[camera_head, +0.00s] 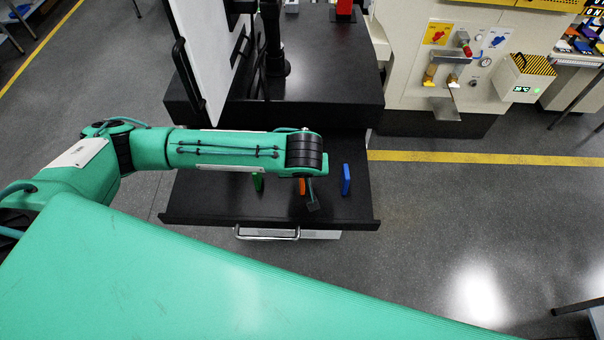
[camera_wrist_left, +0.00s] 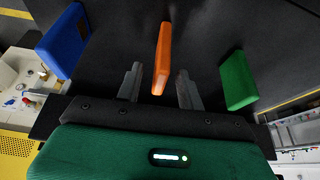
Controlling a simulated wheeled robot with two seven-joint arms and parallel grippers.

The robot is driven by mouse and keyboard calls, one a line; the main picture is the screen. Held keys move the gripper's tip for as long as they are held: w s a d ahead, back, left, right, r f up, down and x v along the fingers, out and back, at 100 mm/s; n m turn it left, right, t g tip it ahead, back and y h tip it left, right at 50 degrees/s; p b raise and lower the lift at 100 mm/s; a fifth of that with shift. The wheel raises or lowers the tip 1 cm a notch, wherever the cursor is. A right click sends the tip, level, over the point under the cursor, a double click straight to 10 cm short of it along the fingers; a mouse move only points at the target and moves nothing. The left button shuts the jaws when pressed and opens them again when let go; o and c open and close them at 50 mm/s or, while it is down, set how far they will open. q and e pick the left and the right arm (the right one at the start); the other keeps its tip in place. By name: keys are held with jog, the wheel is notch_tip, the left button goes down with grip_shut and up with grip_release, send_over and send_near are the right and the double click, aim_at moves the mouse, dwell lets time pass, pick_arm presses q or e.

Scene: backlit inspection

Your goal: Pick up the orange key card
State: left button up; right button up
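The orange key card (camera_head: 302,187) stands on edge on a black pull-out surface (camera_head: 220,209), between the green and blue cards. In the left wrist view the orange card (camera_wrist_left: 162,58) is seen nearly edge-on. My left gripper (camera_wrist_left: 160,70) is open, with its two grey fingers on either side of the card's near end. A gap shows between the card and each finger. In the head view my left arm hides part of the card, and a grey finger of the left gripper (camera_head: 312,194) shows beside it. My right gripper is not in view.
A green card (camera_head: 257,182) stands to the left of the orange one and a blue card (camera_head: 346,180) to the right, both outside my fingers. A black cabinet top (camera_head: 335,75) rises behind the surface. A white panel (camera_head: 207,45) stands at its left.

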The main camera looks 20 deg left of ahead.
pick_arm(q)
jog(key=shift+w+f, duration=0.2)
jog(key=shift+f, duration=0.3)
grip_shut()
jog(key=shift+r, duration=0.1)
